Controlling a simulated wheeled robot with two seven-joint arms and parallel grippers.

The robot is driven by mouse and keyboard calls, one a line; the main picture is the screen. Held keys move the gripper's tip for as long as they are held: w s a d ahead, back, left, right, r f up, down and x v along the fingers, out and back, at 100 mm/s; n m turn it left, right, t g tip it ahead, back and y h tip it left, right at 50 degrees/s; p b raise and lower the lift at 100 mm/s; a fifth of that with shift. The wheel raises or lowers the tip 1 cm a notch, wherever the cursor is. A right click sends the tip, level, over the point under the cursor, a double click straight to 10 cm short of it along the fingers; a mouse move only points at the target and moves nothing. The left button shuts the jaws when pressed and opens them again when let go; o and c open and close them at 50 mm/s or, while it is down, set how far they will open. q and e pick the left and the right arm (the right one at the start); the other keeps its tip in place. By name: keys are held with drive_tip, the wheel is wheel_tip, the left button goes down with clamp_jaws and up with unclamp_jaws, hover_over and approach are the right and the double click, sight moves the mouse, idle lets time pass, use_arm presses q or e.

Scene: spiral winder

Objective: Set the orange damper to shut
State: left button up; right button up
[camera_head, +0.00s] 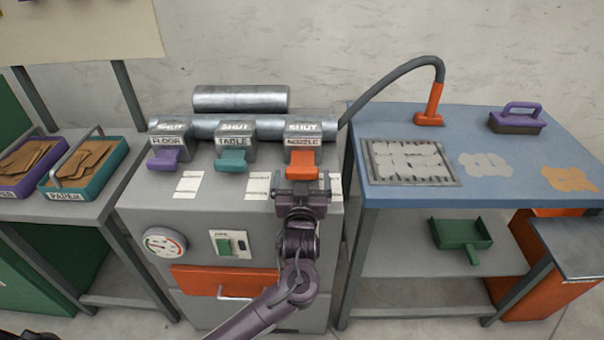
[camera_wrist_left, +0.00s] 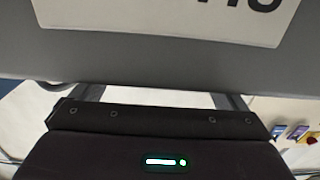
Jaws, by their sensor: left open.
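The orange damper (camera_head: 302,163) is the right one of a row on the grey machine. Its box is labelled NOZZLE, with SHUT on top. Its orange tab sticks out at the front, below the NOZZLE label and apart from the SHUT mark. My left gripper (camera_head: 302,186) is open, just in front of and below the tab. I cannot tell whether it touches the tab. The left wrist view shows a grey surface with a white label (camera_wrist_left: 170,15) close up, above my dark gripper body; the orange tab is not visible there. My right gripper is not in view.
A purple FLOOR damper (camera_head: 163,161) and a teal TABLE damper (camera_head: 231,162) stand to the left. A hose with an orange base (camera_head: 430,112) rises from the blue table (camera_head: 500,185) at right. Below are a gauge (camera_head: 164,244), a switch and an orange drawer (camera_head: 222,281).

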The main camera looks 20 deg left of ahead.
use_arm(q)
drive_tip(key=v, duration=0.6)
drive_tip(key=shift+r, duration=0.1)
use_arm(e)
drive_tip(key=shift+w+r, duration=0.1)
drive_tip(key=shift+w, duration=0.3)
